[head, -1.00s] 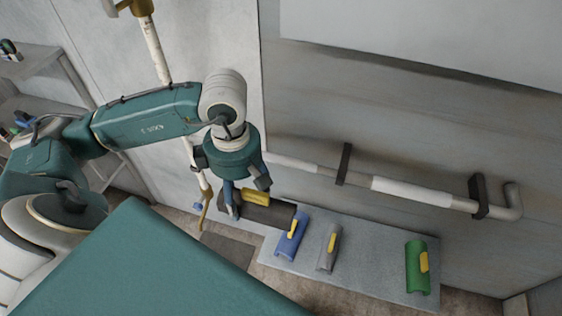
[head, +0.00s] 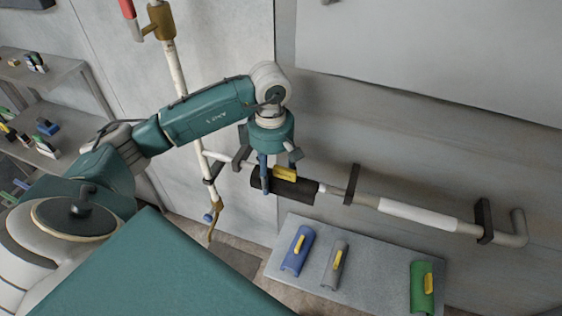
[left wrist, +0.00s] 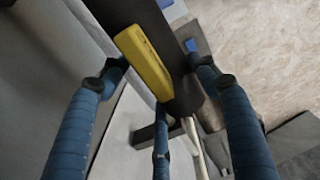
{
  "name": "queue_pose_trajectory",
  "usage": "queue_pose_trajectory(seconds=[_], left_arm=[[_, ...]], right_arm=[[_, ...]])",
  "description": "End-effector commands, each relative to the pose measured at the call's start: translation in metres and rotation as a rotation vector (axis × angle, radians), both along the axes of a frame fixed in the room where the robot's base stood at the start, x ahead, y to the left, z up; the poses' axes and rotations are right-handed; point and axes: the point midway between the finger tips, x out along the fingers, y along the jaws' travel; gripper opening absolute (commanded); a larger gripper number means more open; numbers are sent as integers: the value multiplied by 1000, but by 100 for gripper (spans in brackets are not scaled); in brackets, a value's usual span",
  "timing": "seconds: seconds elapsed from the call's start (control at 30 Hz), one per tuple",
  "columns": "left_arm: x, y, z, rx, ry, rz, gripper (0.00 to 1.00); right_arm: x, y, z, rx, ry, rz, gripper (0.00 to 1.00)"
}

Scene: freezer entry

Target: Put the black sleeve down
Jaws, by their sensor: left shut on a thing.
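My left gripper (head: 279,175) is shut on the black sleeve (head: 305,193) with its yellow handle (head: 285,174). The sleeve is lengthwise in line with the wall pipe (head: 338,190) and hides part of it. I cannot tell whether the sleeve is around the pipe or in front of it. In the left wrist view, the sleeve (left wrist: 146,18) and its yellow handle (left wrist: 145,62) lie between my blue fingers. A white pipe (left wrist: 196,150) shows beyond the sleeve's lower end. My right gripper is not in view.
A grey bench (head: 385,287) below the pipe bears a blue sleeve (head: 294,254), a grey sleeve (head: 328,270) and a green sleeve (head: 418,290), with bare space between. Dark brackets (head: 351,185) hold the pipe. Shelves with small items (head: 50,125) stand at left.

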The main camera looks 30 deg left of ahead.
Motion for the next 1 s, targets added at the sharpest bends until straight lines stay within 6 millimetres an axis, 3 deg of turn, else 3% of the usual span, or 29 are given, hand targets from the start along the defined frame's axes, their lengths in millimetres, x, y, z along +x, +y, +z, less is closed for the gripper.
queue_pose_trajectory(seconds=[0.1,0.2,0.43,0.7,1.0], left_arm=[[28,5,3,-3,1,2,31],[43,9,2,-2,1,1,31],[57,13,1,0,1,0,31],[56,13,-34,-1,1,0,31],[56,14,-38,0,-1,-1,31]], right_arm=[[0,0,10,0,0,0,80],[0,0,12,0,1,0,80],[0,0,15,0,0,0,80],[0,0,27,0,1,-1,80],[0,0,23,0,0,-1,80]])
